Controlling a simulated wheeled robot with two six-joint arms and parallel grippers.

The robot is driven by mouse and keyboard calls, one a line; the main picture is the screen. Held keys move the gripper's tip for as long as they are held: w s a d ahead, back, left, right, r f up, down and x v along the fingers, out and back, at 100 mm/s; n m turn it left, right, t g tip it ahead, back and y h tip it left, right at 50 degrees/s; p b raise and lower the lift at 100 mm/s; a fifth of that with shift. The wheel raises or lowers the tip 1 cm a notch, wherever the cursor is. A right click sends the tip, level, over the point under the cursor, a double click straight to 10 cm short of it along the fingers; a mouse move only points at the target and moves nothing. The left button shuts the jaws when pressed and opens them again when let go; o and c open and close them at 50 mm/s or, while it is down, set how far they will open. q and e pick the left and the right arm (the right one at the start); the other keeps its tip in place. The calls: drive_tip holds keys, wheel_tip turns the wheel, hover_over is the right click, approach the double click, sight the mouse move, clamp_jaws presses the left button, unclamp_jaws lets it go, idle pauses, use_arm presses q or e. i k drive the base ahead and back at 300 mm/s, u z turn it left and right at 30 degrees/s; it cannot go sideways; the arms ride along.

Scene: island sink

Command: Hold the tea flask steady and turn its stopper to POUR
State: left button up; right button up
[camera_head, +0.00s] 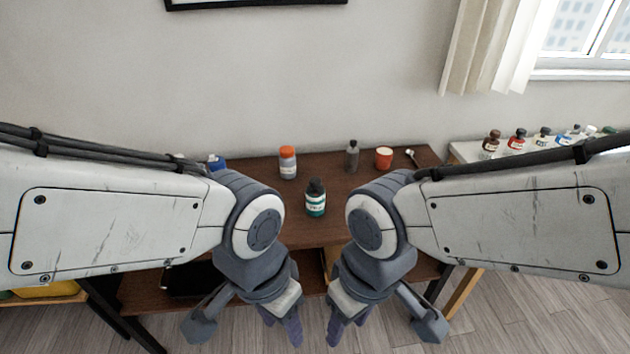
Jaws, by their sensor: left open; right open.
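A small dark-capped bottle with a teal and white label (316,200) stands upright near the front middle of the brown table; it looks like the tea flask. Its black top (315,185) is the likely stopper, but any markings on it are too small to read. My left gripper (282,326) is open and empty, pointing down in front of the table, lower and to the left of the flask. My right gripper (345,326) is open and empty, lower and to the right of it. Neither touches the flask.
Behind the flask on the table (245,232) stand an orange-capped bottle (288,164), a grey bottle (352,157) and a red cup (383,158). A blue item (216,162) shows at left, partly hidden by my arm. Several bottles line the white ledge (466,152) at right.

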sight(315, 188)
drive_tip(key=z, duration=2.3)
drive_tip(key=i, duration=1.3)
drive_tip(key=u, duration=3.15)
